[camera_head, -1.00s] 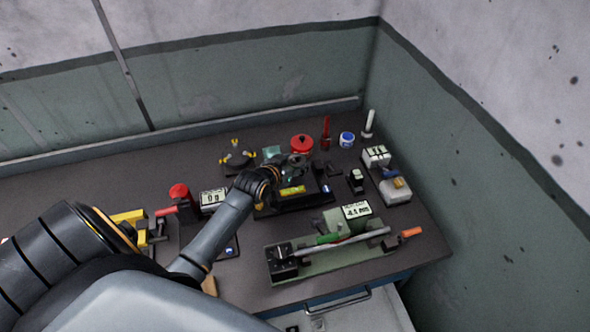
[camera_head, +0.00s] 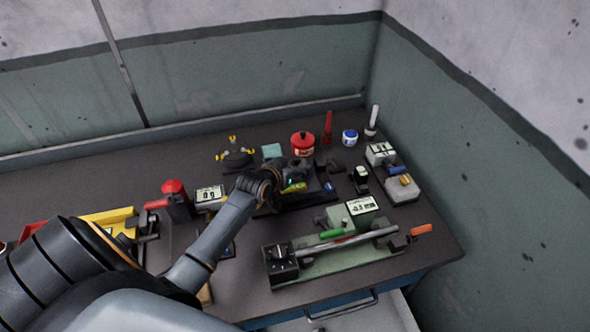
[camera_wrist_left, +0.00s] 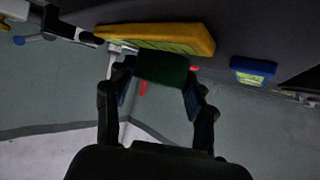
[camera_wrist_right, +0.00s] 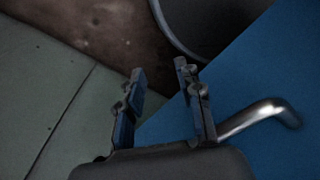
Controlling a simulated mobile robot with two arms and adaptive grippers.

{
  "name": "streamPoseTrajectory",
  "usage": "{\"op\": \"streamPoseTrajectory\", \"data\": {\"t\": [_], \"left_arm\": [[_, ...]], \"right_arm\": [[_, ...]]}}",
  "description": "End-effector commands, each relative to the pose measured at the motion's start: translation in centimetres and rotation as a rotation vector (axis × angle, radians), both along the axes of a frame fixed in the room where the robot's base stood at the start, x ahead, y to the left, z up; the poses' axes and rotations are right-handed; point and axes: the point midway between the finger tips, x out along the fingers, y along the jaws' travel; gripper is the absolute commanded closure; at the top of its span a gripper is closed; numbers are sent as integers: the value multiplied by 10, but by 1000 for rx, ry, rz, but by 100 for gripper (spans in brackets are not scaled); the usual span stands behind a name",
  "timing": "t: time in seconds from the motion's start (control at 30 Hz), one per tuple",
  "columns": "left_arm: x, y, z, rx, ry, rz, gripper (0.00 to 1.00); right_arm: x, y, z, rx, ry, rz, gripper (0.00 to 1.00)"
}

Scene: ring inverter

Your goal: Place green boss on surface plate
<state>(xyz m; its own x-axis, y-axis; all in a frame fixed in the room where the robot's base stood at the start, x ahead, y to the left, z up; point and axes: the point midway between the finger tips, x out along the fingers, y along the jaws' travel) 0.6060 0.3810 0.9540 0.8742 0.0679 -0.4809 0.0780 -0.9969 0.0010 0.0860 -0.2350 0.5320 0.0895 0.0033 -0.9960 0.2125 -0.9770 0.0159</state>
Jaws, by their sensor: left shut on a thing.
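In the left wrist view my left gripper (camera_wrist_left: 155,88) is shut on a dark green block, the green boss (camera_wrist_left: 162,68), held between its two fingertips. In the head view my left gripper (camera_head: 284,181) is over a dark, low block that looks like the surface plate (camera_head: 312,198); the wrist partly hides it. The boss is hard to make out there, and I cannot tell whether it touches the plate. My right gripper (camera_wrist_right: 163,80) is open and empty in the right wrist view, beside a blue panel. It is not in the head view.
A red lidded can (camera_head: 302,144) and a teal block (camera_head: 272,151) stand behind the plate. A bench device with a metal rod (camera_head: 345,239) lies in front. A red-topped stand (camera_head: 174,191) and a scale display (camera_head: 209,194) are at left. The bench's back left is clear.

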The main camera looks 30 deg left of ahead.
Motion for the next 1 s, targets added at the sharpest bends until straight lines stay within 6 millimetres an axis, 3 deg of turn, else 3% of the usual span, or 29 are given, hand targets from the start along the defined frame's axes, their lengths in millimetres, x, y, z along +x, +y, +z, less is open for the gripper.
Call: {"op": "streamPoseTrajectory", "data": {"t": [0.23, 0.27, 0.37, 0.77, 1.0], "left_arm": [[1, 0, 0, 1, -5, 0, 100], [0, 0, -2, 0, 1, 0, 42], [0, 0, -2, 0, 1, 0, 23], [-1, 0, 2, 0, 0, 0, 23], [-27, -3, 14, 1, 0, -2, 23]], "right_arm": [[0, 0, -1, 0, -1, 0, 64], [0, 0, 0, 0, -1, 0, 64], [0, 0, 0, 0, -1, 0, 64], [0, 0, 1, 0, -1, 0, 64], [1, 0, -2, 0, -1, 0, 64]]}}
